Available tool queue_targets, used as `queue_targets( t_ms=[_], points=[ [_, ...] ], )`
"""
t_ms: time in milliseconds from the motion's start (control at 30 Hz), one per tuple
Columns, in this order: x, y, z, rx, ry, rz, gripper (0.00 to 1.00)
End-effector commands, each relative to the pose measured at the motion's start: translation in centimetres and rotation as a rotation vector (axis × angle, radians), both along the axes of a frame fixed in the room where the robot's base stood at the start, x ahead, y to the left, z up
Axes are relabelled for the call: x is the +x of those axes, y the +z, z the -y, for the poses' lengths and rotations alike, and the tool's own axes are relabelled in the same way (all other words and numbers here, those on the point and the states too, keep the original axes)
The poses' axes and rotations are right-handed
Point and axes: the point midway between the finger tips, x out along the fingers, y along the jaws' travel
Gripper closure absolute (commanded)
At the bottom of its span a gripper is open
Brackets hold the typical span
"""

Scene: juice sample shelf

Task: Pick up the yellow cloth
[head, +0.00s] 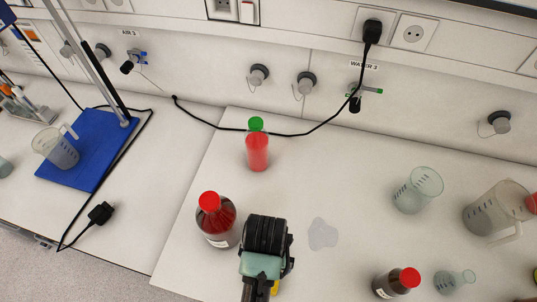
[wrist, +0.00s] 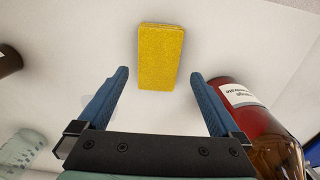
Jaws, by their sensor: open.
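The yellow cloth (wrist: 161,57) is a flat rectangle lying on the white counter (wrist: 235,40), just beyond the fingertips in the wrist view. My gripper (wrist: 160,75) is open and empty, its two blue fingers spread wider than the cloth, one on each side of the cloth's lower end in the picture. In the head view my gripper (head: 265,262) hangs over the counter and its fingertips are hidden. A small yellow piece, likely the cloth (head: 275,288), shows beside my arm at the bottom; the rest is hidden.
A large brown red-capped bottle (head: 218,222) stands close to my gripper, and shows at right in the wrist view (wrist: 240,110). A smaller brown bottle (head: 390,284) and a flask (head: 450,282) are at lower right. A green-capped red bottle (head: 257,152) stands behind. A grey patch (head: 322,234) marks the counter.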

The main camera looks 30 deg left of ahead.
Motion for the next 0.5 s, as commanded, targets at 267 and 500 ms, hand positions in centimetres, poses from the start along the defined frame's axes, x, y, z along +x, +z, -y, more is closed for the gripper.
queue_targets(
  t_ms=[267, 500],
  points=[
    [0.0, -2.0, 0.2, -0.001, 0.001, -0.004, 0.00],
    [0.2, -5.0, 0.3, 0.000, 0.001, -0.001, 0.00]
  ],
)
